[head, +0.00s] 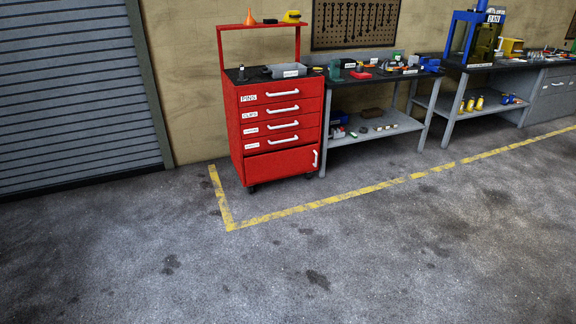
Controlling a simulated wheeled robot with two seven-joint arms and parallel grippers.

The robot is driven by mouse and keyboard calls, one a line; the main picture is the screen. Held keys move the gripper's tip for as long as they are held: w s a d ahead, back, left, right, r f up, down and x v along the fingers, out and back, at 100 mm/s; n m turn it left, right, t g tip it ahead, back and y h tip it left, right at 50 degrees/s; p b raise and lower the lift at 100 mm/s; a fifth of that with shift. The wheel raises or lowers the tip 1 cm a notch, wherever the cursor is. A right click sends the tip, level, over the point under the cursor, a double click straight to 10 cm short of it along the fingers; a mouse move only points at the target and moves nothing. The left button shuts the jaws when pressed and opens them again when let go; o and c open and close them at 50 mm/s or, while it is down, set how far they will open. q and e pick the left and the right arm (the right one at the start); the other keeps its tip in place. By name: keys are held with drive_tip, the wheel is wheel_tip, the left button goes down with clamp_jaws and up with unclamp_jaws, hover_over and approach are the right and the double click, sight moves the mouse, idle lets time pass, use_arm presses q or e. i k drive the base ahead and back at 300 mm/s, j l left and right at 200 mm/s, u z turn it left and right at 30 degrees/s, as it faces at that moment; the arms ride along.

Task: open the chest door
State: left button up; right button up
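A red tool chest (236,140) on casters stands against the wall, left of the workbenches. Its front has several drawers with white horizontal handles and labels. Below them is a wide red door (280,165), which looks closed. The door has a white vertical handle (315,158) near its right edge. The chest is some distance away across the floor. Neither of my grippers shows in the head view.
Grey workbenches (378,128) with tools stand right of the chest, the nearest close beside it. A yellow floor line (330,200) runs in front. A grey roller shutter (75,90) is at left. The concrete floor (330,270) before the chest is clear.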

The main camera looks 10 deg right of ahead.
sight(258, 168)
drive_tip(key=i+l+z, duration=0.55)
drive_tip(key=i+z, duration=0.2)
drive_tip(key=i, duration=0.25)
drive_tip(key=i+l+z, duration=0.1)
drive_tip(key=i, duration=1.05)
drive_tip(key=i+l+z, duration=0.1)
drive_tip(key=i+l, duration=0.15)
drive_tip(key=i, duration=0.85)
